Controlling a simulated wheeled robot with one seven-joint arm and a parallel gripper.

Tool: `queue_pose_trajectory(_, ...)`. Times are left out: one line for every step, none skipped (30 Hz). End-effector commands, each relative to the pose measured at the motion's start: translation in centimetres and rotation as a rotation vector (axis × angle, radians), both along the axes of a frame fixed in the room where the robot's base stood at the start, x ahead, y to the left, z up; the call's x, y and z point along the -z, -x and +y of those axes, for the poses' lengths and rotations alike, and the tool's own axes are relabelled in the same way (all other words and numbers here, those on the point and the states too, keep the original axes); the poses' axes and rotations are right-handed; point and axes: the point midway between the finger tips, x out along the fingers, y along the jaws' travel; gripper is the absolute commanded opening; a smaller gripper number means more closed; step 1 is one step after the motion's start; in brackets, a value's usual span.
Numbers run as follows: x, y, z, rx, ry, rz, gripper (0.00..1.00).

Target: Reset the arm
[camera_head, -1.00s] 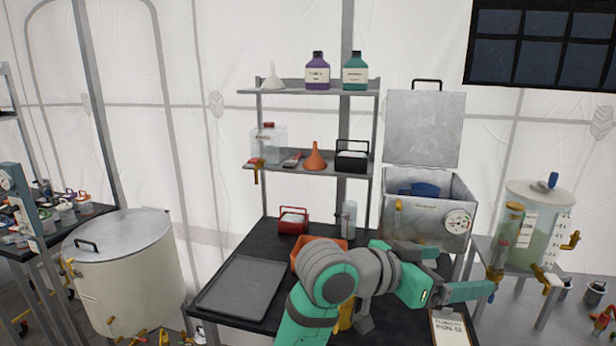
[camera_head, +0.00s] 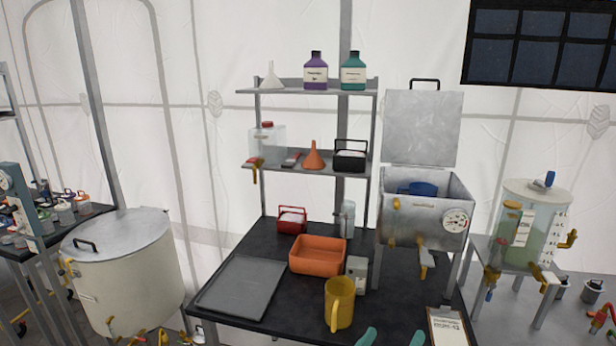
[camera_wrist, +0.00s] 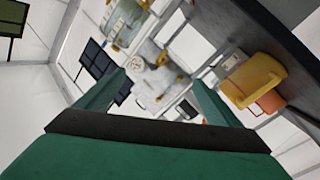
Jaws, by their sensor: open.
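My gripper (camera_wrist: 160,95) is open and empty in the wrist view, with its two green fingers spread apart. In the head view only its green fingertips (camera_head: 390,339) show at the bottom edge, in front of the black table (camera_head: 290,320). The rest of my arm is out of the head view. A yellow mug (camera_head: 340,303) stands upright on the table, left of the fingertips and apart from them. The yellow mug also shows in the wrist view (camera_wrist: 254,80), to the right of the fingers.
An orange bin (camera_head: 318,268), a grey tray (camera_head: 242,287), a red caddy (camera_head: 291,219) and a clipboard (camera_head: 447,327) are on the table. An open metal box (camera_head: 425,232) with a gauge stands at the right. A shelf (camera_head: 310,168) rises behind.

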Motion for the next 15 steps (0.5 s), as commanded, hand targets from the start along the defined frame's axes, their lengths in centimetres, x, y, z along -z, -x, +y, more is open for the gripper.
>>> queue_pose_trajectory(1.9,0.8,0.6,-0.036,0.009,0.020,0.87)
queue_pose_trajectory(2.7,1.1,1.0,-0.058,0.012,0.027,0.87)
queue_pose_trajectory(3.9,1.7,1.6,-0.089,0.015,0.036,0.87)
queue_pose_trajectory(4.7,2.1,2.1,-0.111,0.016,0.044,0.87)
queue_pose_trajectory(5.6,2.6,2.6,-0.134,0.017,0.051,0.87)
queue_pose_trajectory(6.7,3.2,3.2,-0.163,0.016,0.059,0.87)
queue_pose_trajectory(7.6,3.8,3.6,-0.185,0.013,0.067,0.87)
queue_pose_trajectory(8.3,4.4,4.0,-0.205,0.011,0.073,0.87)
queue_pose_trajectory(9.4,5.2,4.6,-0.234,0.005,0.081,0.87)
queue_pose_trajectory(10.2,5.8,5.1,-0.255,0.002,0.087,0.87)
queue_pose_trajectory(11.0,6.5,5.6,-0.276,-0.005,0.094,0.87)
queue_pose_trajectory(11.9,7.4,6.2,-0.302,-0.013,0.102,0.87)
queue_pose_trajectory(12.6,8.1,6.6,-0.321,-0.020,0.105,0.87)
queue_pose_trajectory(13.3,8.9,7.1,-0.339,-0.029,0.111,0.87)
queue_pose_trajectory(14.2,9.9,7.7,-0.364,-0.040,0.117,0.87)
